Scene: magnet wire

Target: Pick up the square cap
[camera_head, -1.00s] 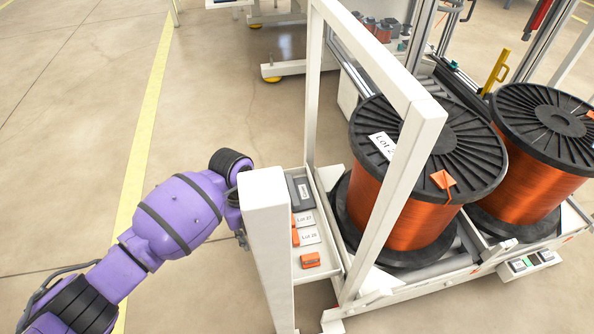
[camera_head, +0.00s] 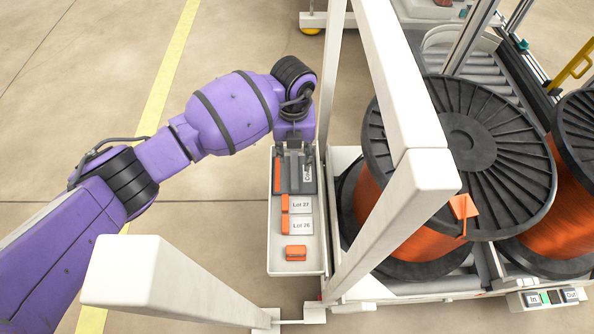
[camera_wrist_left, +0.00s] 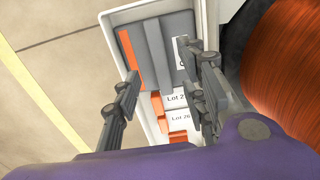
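No part is plainly marked as the square cap. A small orange block (camera_head: 295,253) lies at the near end of the white tray (camera_head: 295,268). A squarish orange piece (camera_head: 463,207) sits on the rim of the near wire spool (camera_head: 480,150). My left gripper (camera_head: 295,160) is over the far end of the tray, above a dark grey item with an orange strip. My right gripper is out of view.
White cards reading Lot 27 (camera_head: 301,204) and Lot 26 (camera_head: 301,226) with orange edges lie mid-tray. A white frame post (camera_head: 385,220) rises between tray and spools, and another white beam (camera_head: 165,285) is in front. Open floor lies to the left.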

